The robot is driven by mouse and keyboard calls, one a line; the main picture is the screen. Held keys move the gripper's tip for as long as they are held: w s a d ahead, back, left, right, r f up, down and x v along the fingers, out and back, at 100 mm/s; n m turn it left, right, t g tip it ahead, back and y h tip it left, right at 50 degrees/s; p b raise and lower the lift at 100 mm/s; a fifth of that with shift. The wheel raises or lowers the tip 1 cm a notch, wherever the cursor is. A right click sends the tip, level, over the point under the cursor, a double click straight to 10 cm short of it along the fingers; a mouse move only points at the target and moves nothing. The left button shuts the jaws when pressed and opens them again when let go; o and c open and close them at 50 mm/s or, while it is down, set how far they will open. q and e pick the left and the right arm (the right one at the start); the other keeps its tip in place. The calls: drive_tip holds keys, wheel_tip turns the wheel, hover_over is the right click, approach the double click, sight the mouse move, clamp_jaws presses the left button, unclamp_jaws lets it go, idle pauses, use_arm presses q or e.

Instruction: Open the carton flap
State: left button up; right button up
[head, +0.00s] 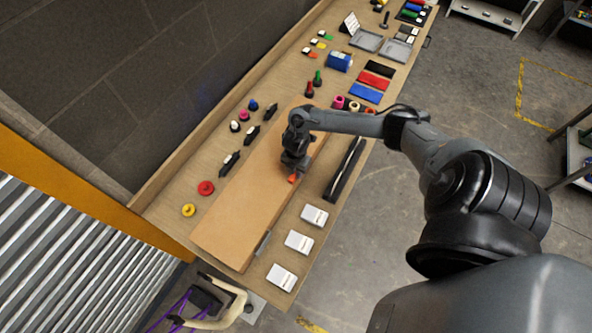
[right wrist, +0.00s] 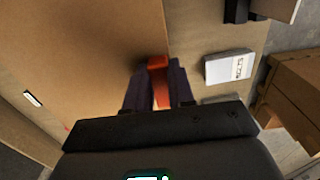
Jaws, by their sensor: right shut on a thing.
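The long brown carton (head: 232,205) lies on the workbench, its top looking flat and closed. It also fills the left of the right wrist view (right wrist: 85,70). An orange-red tab (head: 292,179) sits at the carton's right edge. In the right wrist view the tab (right wrist: 158,72) stands between the fingers of my right gripper (right wrist: 160,98). My right gripper (head: 293,170) is shut on the tab, low over the carton's edge. My left gripper is not in view. How the tab joins the flap is hidden.
White boxes (head: 298,241) lie right of the carton's near end, and a long black item (head: 345,168) is beside it. Black tools (head: 230,163) and coloured rings (head: 206,187) lie on its left. Pads (head: 365,93) and a blue box (head: 339,61) are farther back.

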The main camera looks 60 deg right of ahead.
clamp_jaws()
drive_tip(key=shift+w+r+g+p, duration=0.25)
drive_tip(key=shift+r+g+p, duration=0.25)
drive_tip(key=shift+r, duration=0.7)
drive_tip(key=shift+w+r+g+p, duration=0.3)
drive_tip(key=shift+r+g+p, duration=0.1)
drive_tip(key=shift+r, duration=0.5)
drive_tip(key=shift+w+r+g+p, duration=0.25)
drive_tip(key=shift+g+p, duration=0.25)
drive_tip(key=shift+p, duration=0.5)
drive_tip(key=shift+s, duration=0.1)
